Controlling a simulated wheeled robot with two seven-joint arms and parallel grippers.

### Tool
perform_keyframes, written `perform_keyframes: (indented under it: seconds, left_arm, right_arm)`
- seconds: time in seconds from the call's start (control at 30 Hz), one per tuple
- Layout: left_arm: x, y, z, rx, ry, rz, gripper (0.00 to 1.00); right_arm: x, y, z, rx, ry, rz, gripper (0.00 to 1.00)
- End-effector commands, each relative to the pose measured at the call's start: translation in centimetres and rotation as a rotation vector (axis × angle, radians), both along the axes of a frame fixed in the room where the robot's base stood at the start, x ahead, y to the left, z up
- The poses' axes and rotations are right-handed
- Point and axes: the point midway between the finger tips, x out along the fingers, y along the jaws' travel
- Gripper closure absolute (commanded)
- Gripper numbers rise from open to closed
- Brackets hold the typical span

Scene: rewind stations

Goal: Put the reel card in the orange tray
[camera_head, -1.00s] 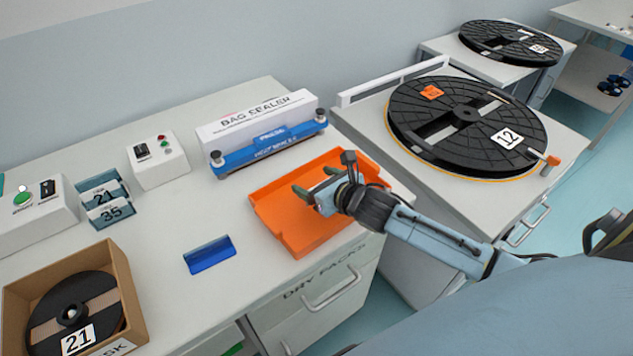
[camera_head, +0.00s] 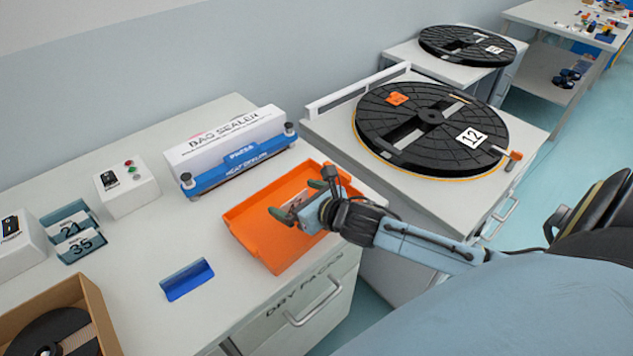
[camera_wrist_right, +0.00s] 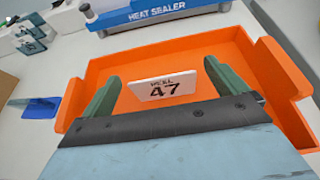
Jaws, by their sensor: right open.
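The orange tray (camera_head: 240,228) sits at the right front corner of the white bench. My right gripper (camera_head: 303,196) is over the tray with its green fingers spread apart. In the right wrist view, the white reel card (camera_wrist_right: 163,89), marked 47, shows between the fingers against the tray's inside. There is a gap between the card and each finger. I cannot tell whether the card rests on the tray floor. I cannot make out the card in the head view. My left gripper is not in view.
The blue bag sealer (camera_head: 240,170) stands behind the tray. A small blue holder (camera_head: 187,281) lies left of it. Cards 21 and 35 (camera_head: 75,240) stand in a rack farther left. A large black reel (camera_head: 432,125) marked 12 lies on the right-hand cabinet.

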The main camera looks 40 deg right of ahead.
Motion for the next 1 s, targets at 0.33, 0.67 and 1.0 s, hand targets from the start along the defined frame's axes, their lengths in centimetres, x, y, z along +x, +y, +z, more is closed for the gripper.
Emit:
perform_keyframes:
  seconds: [0.33,0.67,1.0]
  left_arm:
    - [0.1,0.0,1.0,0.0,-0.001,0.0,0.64]
    - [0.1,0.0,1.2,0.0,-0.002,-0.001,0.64]
    - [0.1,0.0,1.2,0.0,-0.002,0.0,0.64]
  right_arm:
    - [-6.2,-0.9,2.6,-0.002,0.003,0.002,0.02]
    - [-8.2,-1.2,3.5,0.0,-0.001,0.0,0.02]
    - [-8.2,-1.2,3.5,0.0,-0.001,0.0,0.02]
